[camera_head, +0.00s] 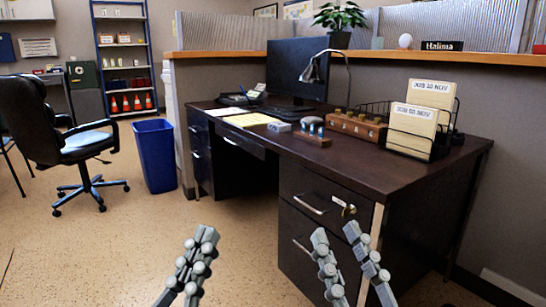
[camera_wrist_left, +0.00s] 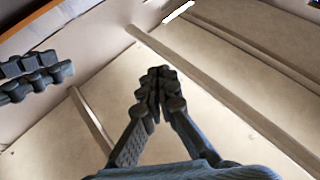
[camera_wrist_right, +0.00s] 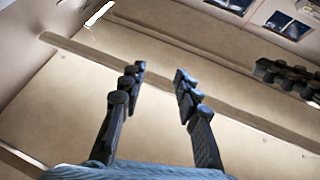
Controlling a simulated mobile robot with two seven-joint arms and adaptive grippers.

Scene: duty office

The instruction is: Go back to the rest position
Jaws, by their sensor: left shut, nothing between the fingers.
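My left gripper (camera_head: 197,250) points up in front of the desk at the bottom of the head view. Its fingers meet and hold nothing, as the left wrist view (camera_wrist_left: 158,85) also shows. My right gripper (camera_head: 336,234) is further right, in front of the desk's drawer unit. Its two fingers stand apart with nothing between them, also in the right wrist view (camera_wrist_right: 158,74). Both grippers appear clear of the desk. The fingers of the other gripper show at the left edge of the left wrist view and the right edge of the right wrist view.
A blue bin (camera_head: 154,155) and an office chair (camera_head: 85,145) stand left. The floor (camera_head: 120,235) between is clear.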

